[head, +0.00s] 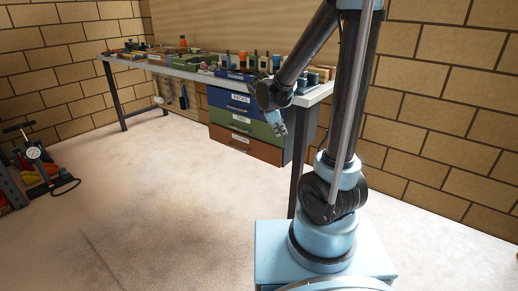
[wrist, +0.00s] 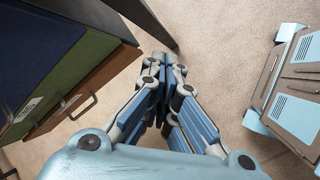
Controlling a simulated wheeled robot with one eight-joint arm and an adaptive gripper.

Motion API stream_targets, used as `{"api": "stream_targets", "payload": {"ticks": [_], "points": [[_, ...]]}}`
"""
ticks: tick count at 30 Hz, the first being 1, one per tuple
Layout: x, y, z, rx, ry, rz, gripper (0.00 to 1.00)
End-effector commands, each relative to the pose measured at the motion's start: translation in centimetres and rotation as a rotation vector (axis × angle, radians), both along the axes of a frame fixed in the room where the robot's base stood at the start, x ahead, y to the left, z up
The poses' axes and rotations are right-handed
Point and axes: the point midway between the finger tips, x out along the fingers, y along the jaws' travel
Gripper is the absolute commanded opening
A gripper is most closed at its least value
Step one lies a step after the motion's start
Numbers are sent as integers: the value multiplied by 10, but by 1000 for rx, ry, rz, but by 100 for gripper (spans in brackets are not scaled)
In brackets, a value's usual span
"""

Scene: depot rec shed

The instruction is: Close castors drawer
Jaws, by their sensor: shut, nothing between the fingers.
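The drawer unit under the bench has a blue, a green and an orange-brown drawer. The orange-brown bottom drawer (head: 262,152) has a label too small to read surely. In the wrist view its front (wrist: 112,83), with a dark bar handle, is at the left. A dark strip shows between it and the green drawer (wrist: 62,72), so it seems to stand out somewhat; how far I cannot tell. My gripper (head: 283,130) is shut and empty, in front of the right end of the drawers. In the wrist view its fingertips (wrist: 174,68) are right of the brown front, apparently apart from it.
The workbench top (head: 318,92) holds many small items. A dark bench leg (head: 296,170) stands right of the drawers and shows near my fingertips in the wrist view (wrist: 142,18). A pump (head: 36,155) and other gear lie at far left. The floor (head: 150,195) before the drawers is clear.

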Motion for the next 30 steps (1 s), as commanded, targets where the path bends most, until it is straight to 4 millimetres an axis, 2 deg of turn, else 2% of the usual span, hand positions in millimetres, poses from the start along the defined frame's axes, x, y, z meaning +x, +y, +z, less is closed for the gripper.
{"api": "stream_targets", "payload": {"ticks": [3,9,18,24,30], "points": [[23,24,-13,-76,16,124,0],[53,64,-39,-209,47,327,0],[84,124,-84,-410,93,604,0],[92,149,-105,-497,113,711,0],[96,155,-114,-529,120,746,0]]}}
